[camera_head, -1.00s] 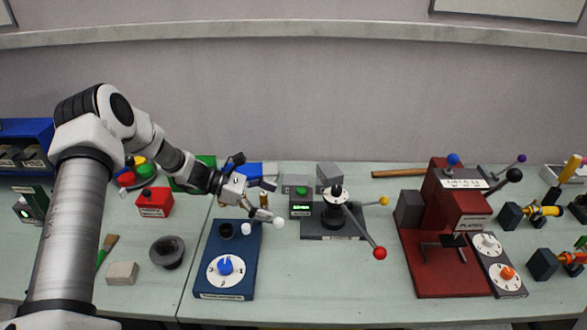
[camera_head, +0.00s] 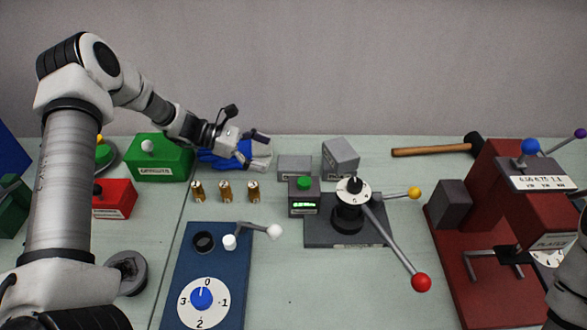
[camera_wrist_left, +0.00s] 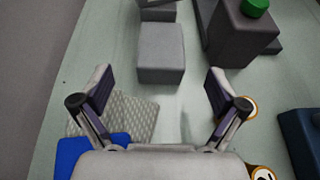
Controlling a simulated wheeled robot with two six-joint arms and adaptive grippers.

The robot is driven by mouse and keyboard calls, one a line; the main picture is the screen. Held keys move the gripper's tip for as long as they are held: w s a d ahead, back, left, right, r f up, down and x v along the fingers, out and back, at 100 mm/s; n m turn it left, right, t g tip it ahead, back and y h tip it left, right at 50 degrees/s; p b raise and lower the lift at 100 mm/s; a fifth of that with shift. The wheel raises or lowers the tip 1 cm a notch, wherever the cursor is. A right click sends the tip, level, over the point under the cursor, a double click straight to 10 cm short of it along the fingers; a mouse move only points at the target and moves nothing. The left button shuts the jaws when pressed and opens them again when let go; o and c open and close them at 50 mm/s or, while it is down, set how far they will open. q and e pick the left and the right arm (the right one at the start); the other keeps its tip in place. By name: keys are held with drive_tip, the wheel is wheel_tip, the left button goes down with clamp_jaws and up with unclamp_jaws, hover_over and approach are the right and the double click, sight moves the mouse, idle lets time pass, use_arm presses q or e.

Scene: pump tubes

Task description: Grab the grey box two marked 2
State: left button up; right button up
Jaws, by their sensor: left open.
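Two grey boxes stand at the back of the table in the head view: a low one (camera_head: 295,168) just right of my left gripper, and a taller one (camera_head: 341,158) further right. I cannot read a 2 on either. My left gripper (camera_head: 263,149) is open and empty, with its fingers pointing right toward the low box. In the left wrist view the nearer grey box (camera_wrist_left: 160,53) lies ahead, in line with the gap between the open fingertips (camera_wrist_left: 160,88), apart from them. Part of the other grey box (camera_wrist_left: 158,10) shows behind it. My right gripper is out of view.
A grey device with a green button (camera_head: 303,195) and a lever stand (camera_head: 348,220) are in front of the boxes. Several brass cylinders (camera_head: 226,191) stand below the gripper. A blue object (camera_head: 222,158) and a pale textured piece (camera_wrist_left: 120,112) lie under it. A hammer (camera_head: 435,150) lies right.

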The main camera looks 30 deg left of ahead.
sight(290, 162)
use_arm(q)
drive_tip(key=shift+w+d+f, duration=0.25)
drive_tip(key=shift+f, duration=0.05)
drive_tip(key=p+x, duration=0.1)
drive_tip(key=x, duration=0.2)
drive_tip(key=p+x, duration=0.1)
drive_tip(key=x, duration=0.2)
drive_tip(key=shift+s+d, duration=0.15)
drive_tip(key=shift+d, duration=0.15)
drive_tip(key=shift+d+f, duration=0.2)
drive_tip(key=shift+f, duration=0.05)
drive_tip(key=c, duration=1.3)
